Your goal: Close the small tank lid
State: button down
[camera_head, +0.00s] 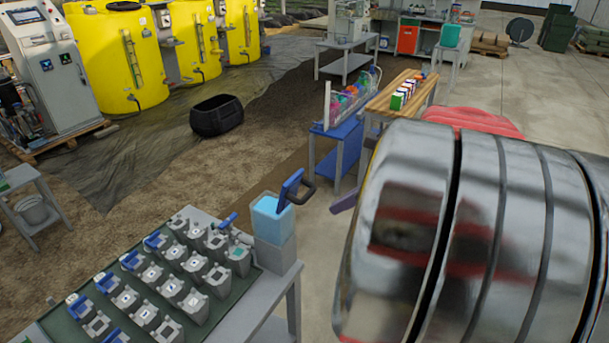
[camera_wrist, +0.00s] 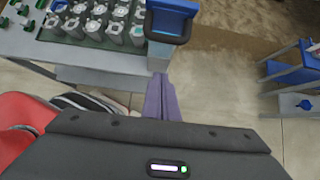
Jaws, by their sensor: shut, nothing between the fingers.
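The small tank (camera_head: 272,222) is a light blue, open-topped box on a grey block at the right end of the near table. Its blue lid (camera_head: 291,187) stands raised and tilted at the tank's right edge, with a dark loop handle on its right side. In the wrist view the lid (camera_wrist: 172,8) shows at the top centre, with the dark handle at its near side. My gripper (camera_wrist: 161,78) has purple fingers, shut together and empty, pointing toward the lid. In the head view my gripper (camera_head: 343,203) is right of the handle, apart from it.
The near table (camera_head: 262,302) carries a dark green tray (camera_head: 60,322) of several grey jugs, some with blue parts, left of the tank. A blue table (camera_head: 343,127) with bottles and a wooden bench (camera_head: 404,84) stand behind. A black tub (camera_head: 217,116) lies on the ground farther back.

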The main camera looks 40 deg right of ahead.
jog(key=shift+w+a, duration=0.3)
jog(key=shift+w, duration=0.5)
jog(key=shift+w+a, duration=0.3)
jog(key=shift+w, duration=0.5)
jog(key=shift+w+a, duration=0.3)
jog(key=shift+w, duration=0.5)
jog(key=shift+d+r, duration=0.1)
jog(key=shift+r, duration=0.1)
